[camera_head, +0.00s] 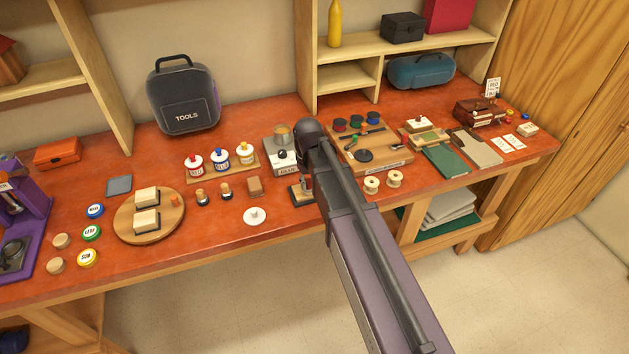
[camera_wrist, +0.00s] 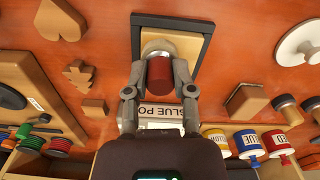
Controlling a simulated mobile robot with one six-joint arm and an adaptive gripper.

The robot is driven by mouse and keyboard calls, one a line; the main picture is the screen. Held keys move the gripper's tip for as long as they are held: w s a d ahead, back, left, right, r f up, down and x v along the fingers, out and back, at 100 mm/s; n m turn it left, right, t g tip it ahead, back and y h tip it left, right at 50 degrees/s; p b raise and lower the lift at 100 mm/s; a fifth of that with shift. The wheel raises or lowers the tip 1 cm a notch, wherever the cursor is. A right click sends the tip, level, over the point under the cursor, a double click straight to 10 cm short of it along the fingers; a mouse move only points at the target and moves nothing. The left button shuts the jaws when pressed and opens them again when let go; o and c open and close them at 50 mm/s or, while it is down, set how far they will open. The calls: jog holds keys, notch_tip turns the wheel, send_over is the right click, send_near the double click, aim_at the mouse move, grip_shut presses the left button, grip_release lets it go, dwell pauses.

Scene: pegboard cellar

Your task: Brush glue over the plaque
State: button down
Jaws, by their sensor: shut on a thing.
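The plaque (camera_wrist: 205,52) is a wooden panel with a dark frame, lying flat on the orange-red bench in the wrist view. In the head view the plaque (camera_head: 297,196) is partly hidden by my arm. My gripper (camera_wrist: 158,88) is shut on the brush (camera_wrist: 159,74), which has a red-brown handle and a pale metallic part pointing at the plaque. The brush's tip overlaps the plaque; I cannot tell whether it touches. The glue pot (camera_head: 282,136) stands on a pale base behind the plaque; its label (camera_wrist: 160,111) shows in the wrist view.
A wooden block (camera_head: 254,187) and a white knobbed disc (camera_head: 255,216) lie left of the plaque. A tool board (camera_head: 400,151) and spools (camera_head: 372,185) are to the right. Wooden cutouts (camera_wrist: 82,76) lie beside the plaque.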

jog(key=shift+s+a, duration=0.1)
jog(key=shift+a, duration=0.45)
jog(key=shift+s+a, duration=0.3)
jog(key=shift+a, duration=0.7)
jog(key=shift+s+a, duration=0.3)
jog(key=shift+a, duration=0.65)
jog(key=shift+w, duration=0.15)
jog(key=shift+w+a, duration=0.2)
jog(key=shift+w, duration=0.55)
jog(key=shift+d, duration=0.15)
jog(key=shift+w+d, duration=0.25)
jog(key=shift+d, duration=0.65)
jog(key=shift+w+d, duration=0.25)
jog(key=shift+d, duration=0.65)
jog(key=shift+d, duration=0.2)
